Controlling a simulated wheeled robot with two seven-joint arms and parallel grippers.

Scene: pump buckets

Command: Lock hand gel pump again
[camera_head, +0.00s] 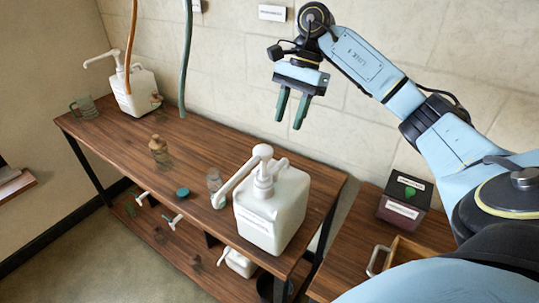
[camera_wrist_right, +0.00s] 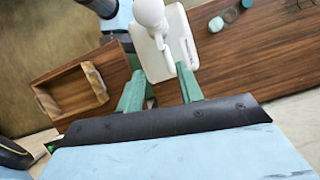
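A white pump bottle (camera_head: 270,213) stands at the right end of the long wooden table. Its white pump head (camera_head: 263,165) has a long spout pointing to the lower left. Its label is too small to read. A second white pump bottle (camera_head: 133,94) stands at the table's far left end. My right gripper (camera_head: 289,122) is open and empty, its green fingers pointing down, above and behind the near bottle. In the right wrist view, the open fingers (camera_wrist_right: 161,90) point toward the white bottle (camera_wrist_right: 180,40) and its pump head (camera_wrist_right: 149,13), apart from them. My left gripper is not in view.
A brown bottle (camera_head: 159,152), a small glass jar (camera_head: 214,181) and a green mug (camera_head: 84,107) stand on the long table. A dark box (camera_head: 405,200) and a wooden tray (camera_head: 405,255) are at the right. Brown and green hoses (camera_head: 186,60) hang at the upper left.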

